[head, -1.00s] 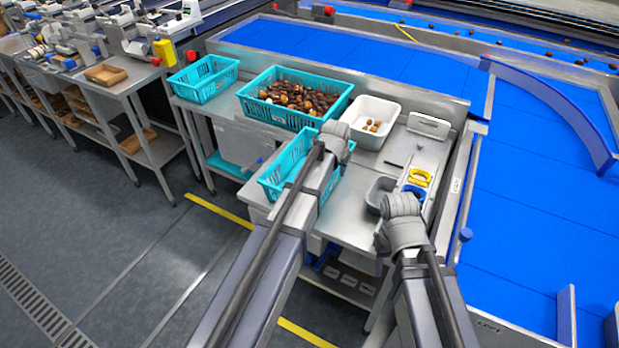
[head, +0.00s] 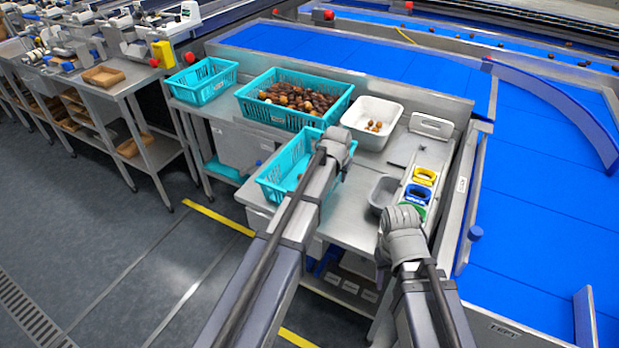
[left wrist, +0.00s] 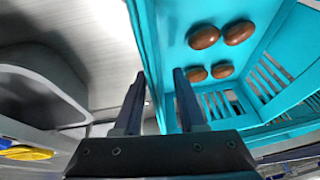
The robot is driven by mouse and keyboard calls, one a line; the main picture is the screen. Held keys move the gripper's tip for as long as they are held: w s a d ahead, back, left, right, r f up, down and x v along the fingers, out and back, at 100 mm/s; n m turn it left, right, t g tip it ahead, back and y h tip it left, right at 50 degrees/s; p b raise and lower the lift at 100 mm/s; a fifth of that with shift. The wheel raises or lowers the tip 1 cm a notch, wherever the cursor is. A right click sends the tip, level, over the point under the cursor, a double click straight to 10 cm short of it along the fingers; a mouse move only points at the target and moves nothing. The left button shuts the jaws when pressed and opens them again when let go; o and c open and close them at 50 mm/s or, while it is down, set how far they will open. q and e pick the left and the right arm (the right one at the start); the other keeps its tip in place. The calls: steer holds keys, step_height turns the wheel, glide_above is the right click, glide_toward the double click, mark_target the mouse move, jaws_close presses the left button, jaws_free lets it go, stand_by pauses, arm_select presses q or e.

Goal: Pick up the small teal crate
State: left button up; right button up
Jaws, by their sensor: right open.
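A small teal crate (head: 268,188) stands on the steel table in front of the larger date-filled crate. My left gripper (head: 332,152) is over its right end, and its fingertips are hidden in the head view. In the left wrist view, the left gripper (left wrist: 160,75) is open, with one finger on each side of the teal crate's wall (left wrist: 148,40). Several brown dates (left wrist: 205,37) lie on that crate's floor. My right gripper (head: 402,222) is open and empty at the table's front right, its fingers mostly hidden.
Behind stand a large teal crate (head: 247,107) of dates, another small teal crate (head: 186,92) at left and a white tub (head: 393,117) with a few dates. A blue conveyor (head: 540,200) borders the table.

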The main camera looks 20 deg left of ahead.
arm_select(q)
jaws_close()
stand_by(1.3)
